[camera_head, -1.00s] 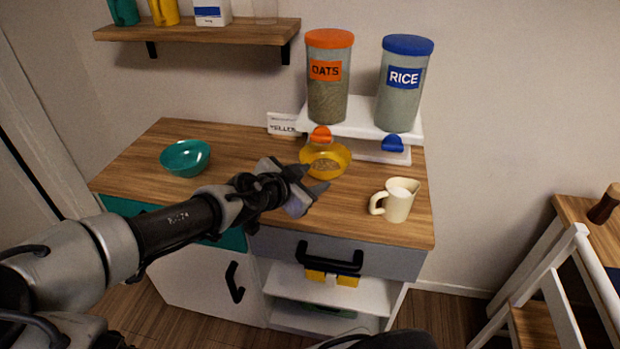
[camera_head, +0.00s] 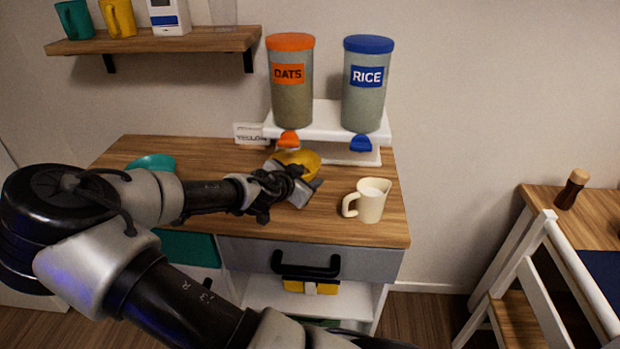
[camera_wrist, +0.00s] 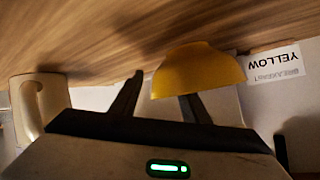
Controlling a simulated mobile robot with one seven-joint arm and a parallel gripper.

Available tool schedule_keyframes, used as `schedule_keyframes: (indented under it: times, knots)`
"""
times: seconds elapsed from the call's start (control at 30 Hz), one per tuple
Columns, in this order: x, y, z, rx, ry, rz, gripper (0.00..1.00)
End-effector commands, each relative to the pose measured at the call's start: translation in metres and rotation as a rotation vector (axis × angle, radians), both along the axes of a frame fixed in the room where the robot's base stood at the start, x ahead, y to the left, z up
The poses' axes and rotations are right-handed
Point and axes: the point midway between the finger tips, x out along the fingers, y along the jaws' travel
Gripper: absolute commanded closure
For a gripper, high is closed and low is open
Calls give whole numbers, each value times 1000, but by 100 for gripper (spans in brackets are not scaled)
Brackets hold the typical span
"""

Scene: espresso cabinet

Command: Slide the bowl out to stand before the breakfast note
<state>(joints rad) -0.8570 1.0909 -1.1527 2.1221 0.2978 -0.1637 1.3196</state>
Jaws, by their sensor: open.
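The yellow bowl (camera_head: 306,159) stands on the wooden counter under the oats dispenser's orange spout, partly hidden by my gripper. In the upside-down wrist view the bowl (camera_wrist: 199,70) looks upright. My gripper (camera_head: 306,187) is open at the bowl's near side. In the wrist view my gripper (camera_wrist: 163,88) has one finger clear outside the bowl and the other finger's tip hidden behind or inside the rim. I cannot tell whether either finger touches it. The breakfast note (camera_head: 249,133), a white card, stands left of the dispenser; in the wrist view the note (camera_wrist: 273,67) reads "YELLOW".
A teal bowl (camera_head: 152,162) stands at the counter's left, partly behind my arm. A cream jug (camera_head: 370,202) stands right of my gripper. The oats (camera_head: 291,85) and rice (camera_head: 367,88) dispensers stand on a white stand (camera_head: 327,119). Counter before the note is partly covered by my arm.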

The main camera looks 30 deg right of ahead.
Motion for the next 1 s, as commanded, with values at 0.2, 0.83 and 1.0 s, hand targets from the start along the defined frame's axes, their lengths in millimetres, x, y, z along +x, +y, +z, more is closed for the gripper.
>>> schedule_keyframes:
  times: [0.2, 0.83, 1.0]
  knots:
    - [11, -15, -10, 0, 1, 0, 58]
    - [13, -17, -12, 0, 1, 0, 100]
    - [13, -17, -12, 0, 2, 0, 100]
